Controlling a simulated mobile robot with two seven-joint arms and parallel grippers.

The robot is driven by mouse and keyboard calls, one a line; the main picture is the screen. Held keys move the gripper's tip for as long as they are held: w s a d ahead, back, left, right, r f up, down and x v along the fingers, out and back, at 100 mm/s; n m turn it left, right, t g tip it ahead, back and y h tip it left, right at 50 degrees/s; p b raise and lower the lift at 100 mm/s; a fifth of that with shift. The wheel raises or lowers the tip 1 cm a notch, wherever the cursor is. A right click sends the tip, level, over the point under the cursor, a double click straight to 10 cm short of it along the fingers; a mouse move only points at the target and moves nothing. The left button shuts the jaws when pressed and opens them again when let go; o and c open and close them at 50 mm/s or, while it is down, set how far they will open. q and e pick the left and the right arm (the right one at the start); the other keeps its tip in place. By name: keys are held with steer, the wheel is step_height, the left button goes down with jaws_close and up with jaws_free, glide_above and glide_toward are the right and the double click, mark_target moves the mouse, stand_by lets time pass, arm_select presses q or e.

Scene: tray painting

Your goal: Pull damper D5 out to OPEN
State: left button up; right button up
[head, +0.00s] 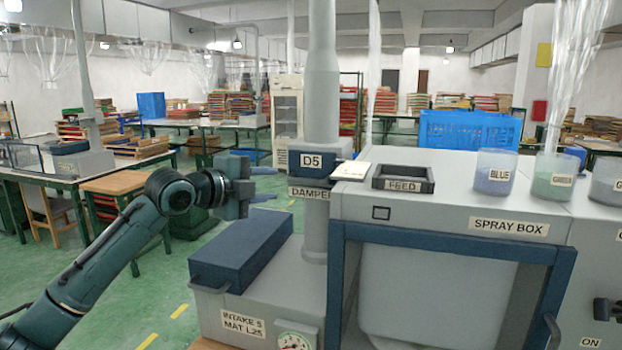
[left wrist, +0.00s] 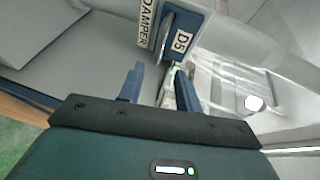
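Damper D5 (head: 312,160) is a dark blue block with a white D5 label on the grey vertical duct, above a DAMPER label (head: 309,193). In the left wrist view the damper's blue face (left wrist: 183,42) is ahead of the fingers, with a thin grey rounded piece (left wrist: 168,45) standing out beside the label. My left gripper (head: 276,184) is just left of the damper, its blue fingers pointing at the duct. In the left wrist view the left gripper (left wrist: 160,84) is open, with a gap between its fingers and nothing visibly held. My right gripper is not in view.
The intake box (head: 240,320) with a dark blue block (head: 240,262) on top is below the left gripper. The spray box (head: 450,200), with a FEED frame (head: 403,178) and a blue cup (head: 494,172), stands right of the duct.

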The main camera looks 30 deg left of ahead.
mark_target(302, 181)
arm_select(q)
steer(key=p+x, duration=0.4)
steer(key=x, duration=0.8)
steer(key=shift+d, duration=0.1)
steer(key=shift+c, duration=0.5)
steer(key=shift+s, duration=0.1)
jaws_close()
